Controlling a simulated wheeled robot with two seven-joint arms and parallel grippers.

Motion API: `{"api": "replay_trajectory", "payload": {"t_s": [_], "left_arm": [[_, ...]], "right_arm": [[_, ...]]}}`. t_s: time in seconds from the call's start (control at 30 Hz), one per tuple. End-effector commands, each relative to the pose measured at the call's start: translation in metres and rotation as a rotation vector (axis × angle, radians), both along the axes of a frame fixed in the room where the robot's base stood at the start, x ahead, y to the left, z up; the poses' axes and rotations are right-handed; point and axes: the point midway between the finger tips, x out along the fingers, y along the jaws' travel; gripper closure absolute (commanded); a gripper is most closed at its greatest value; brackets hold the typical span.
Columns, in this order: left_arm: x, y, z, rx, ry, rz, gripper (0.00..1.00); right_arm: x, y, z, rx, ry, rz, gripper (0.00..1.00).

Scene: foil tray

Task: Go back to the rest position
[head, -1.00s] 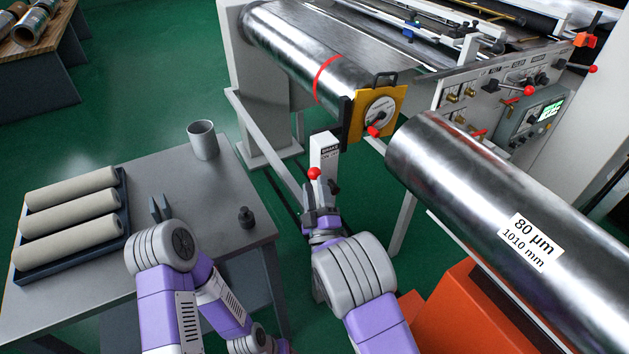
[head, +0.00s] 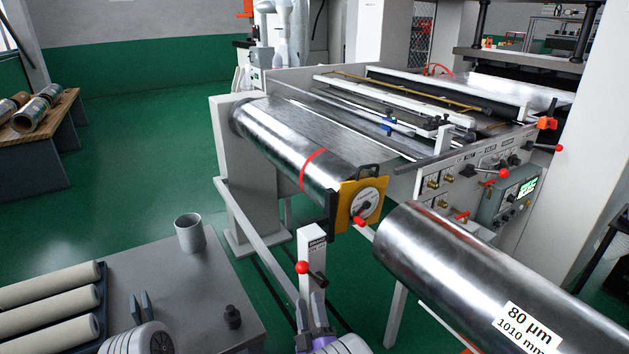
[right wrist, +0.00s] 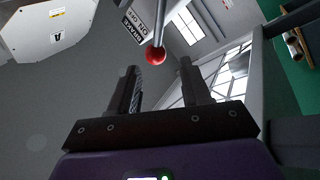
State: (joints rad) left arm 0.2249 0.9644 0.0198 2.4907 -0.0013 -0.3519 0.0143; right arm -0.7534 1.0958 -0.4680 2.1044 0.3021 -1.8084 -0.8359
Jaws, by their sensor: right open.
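My right gripper (head: 311,308) is low in the middle of the head view, pointing up toward the white brake post (head: 312,243). Its two dark fingers are apart with nothing between them, as the right wrist view (right wrist: 158,80) also shows. The red ball (head: 302,267) of the brake lever is just beyond the fingertips in the picture; it also shows in the right wrist view (right wrist: 155,55). My left gripper (head: 140,307) is at the bottom left over the grey table, its grey fingers a little apart and empty. Most of both arms is below the head view's edge.
The grey table (head: 185,290) holds a metal cup (head: 189,233), a small black piece (head: 233,317) and a dark tray (head: 103,300) of pale rolls. The steel roller (head: 278,146) with its yellow plate (head: 374,190) is ahead; a large foil roll (head: 450,260) is at the right.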

Motion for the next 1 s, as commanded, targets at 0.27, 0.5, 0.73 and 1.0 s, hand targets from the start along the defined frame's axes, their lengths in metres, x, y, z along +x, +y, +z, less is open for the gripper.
{"api": "replay_trajectory", "payload": {"t_s": [0.27,0.5,0.73,1.0], "left_arm": [[0.000,0.000,0.032,0.000,0.000,0.000,0.44],[0.000,0.000,0.060,0.000,0.000,0.000,0.44],[0.000,0.000,0.080,0.000,0.000,0.000,0.44],[0.000,0.000,0.083,0.000,0.000,0.000,0.44]], "right_arm": [[-0.006,-0.087,-0.128,0.282,0.698,-0.092,0.52],[-0.118,-0.128,-0.227,0.722,1.401,-0.259,0.52],[-0.231,-0.122,-0.238,1.056,1.872,-0.421,0.52],[-0.271,-0.115,-0.231,1.160,2.034,-0.484,0.52]]}}
